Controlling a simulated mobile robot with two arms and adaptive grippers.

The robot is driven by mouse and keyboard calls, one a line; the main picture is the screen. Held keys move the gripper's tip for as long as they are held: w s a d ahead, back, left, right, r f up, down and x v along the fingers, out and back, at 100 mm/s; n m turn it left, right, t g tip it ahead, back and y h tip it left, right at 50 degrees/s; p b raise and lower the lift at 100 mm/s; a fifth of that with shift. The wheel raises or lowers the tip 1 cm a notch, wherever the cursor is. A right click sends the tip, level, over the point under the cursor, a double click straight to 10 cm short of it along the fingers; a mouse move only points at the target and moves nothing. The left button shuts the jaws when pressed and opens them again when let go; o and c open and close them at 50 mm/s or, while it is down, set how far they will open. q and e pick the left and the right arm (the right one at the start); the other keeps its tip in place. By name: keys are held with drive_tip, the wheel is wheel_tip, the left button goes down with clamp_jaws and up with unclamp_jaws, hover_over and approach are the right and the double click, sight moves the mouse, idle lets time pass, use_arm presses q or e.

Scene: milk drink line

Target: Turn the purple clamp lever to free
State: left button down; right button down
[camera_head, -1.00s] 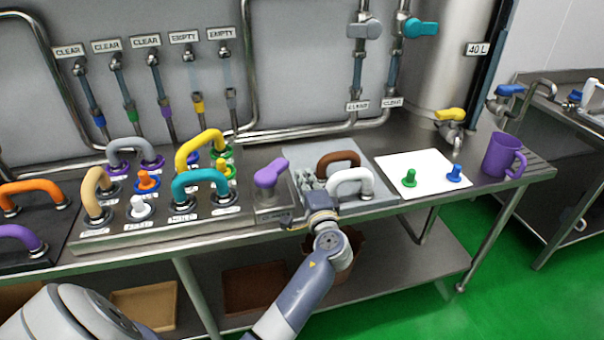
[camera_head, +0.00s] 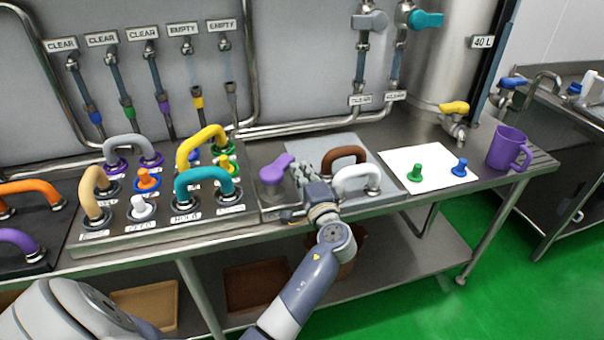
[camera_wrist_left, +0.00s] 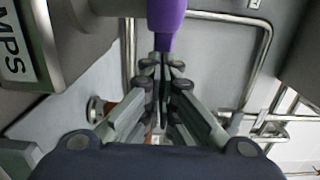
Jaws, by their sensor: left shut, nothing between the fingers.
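The purple clamp lever (camera_head: 272,172) stands on a steel block at the middle of the bench, its handle angled up and to the right. It also shows in the left wrist view (camera_wrist_left: 167,18), at the top centre just beyond the fingertips. My left gripper (camera_head: 299,166) is upright just right of the lever's handle end, its fingers shut with nothing between them. In the left wrist view the closed fingertips (camera_wrist_left: 163,66) lie just below the purple end; I cannot tell whether they touch it. My right gripper is not in view.
Brown (camera_head: 342,154) and white (camera_head: 356,177) handles stand on a grey plate right of my gripper. A teal handle (camera_head: 205,176) and other handles and knobs crowd the panel to the left. A white mat (camera_head: 438,176) with two pegs and a purple mug (camera_head: 506,148) are farther right.

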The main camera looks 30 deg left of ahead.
sight(290, 159)
use_arm(q)
drive_tip(key=shift+w+a+g, duration=0.1)
drive_tip(key=shift+g, duration=0.2)
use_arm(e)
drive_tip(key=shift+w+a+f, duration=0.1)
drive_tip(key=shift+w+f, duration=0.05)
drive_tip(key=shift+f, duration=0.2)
